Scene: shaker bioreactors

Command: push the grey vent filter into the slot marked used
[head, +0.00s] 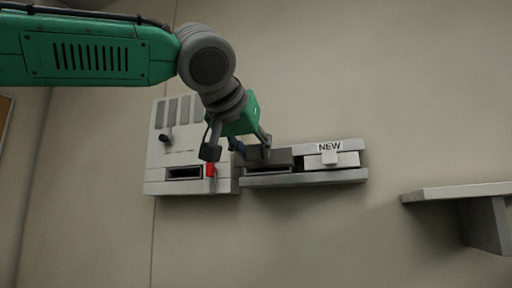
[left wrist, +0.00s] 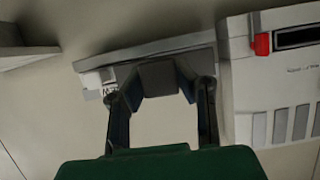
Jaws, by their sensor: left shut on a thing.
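The grey vent filter (head: 282,158) is a dark grey block at the left bay of the wall holder (head: 310,179). It also shows in the left wrist view (left wrist: 158,77), between my fingertips. My left gripper (head: 237,151) is shut on it, with one finger over the filter's left part in the head view. A dark opening shows below the filter's front. I cannot tell how deep the filter sits. No "used" marking is readable; the gripper may cover it. My right gripper is not in view.
A white filter (head: 345,160) sits in the right bay under a NEW label (head: 330,147). Left of the holder is a white wall unit (head: 158,150) with a dark slot (head: 184,173) and a red latch (head: 211,170). A shelf (head: 460,191) juts out at the right.

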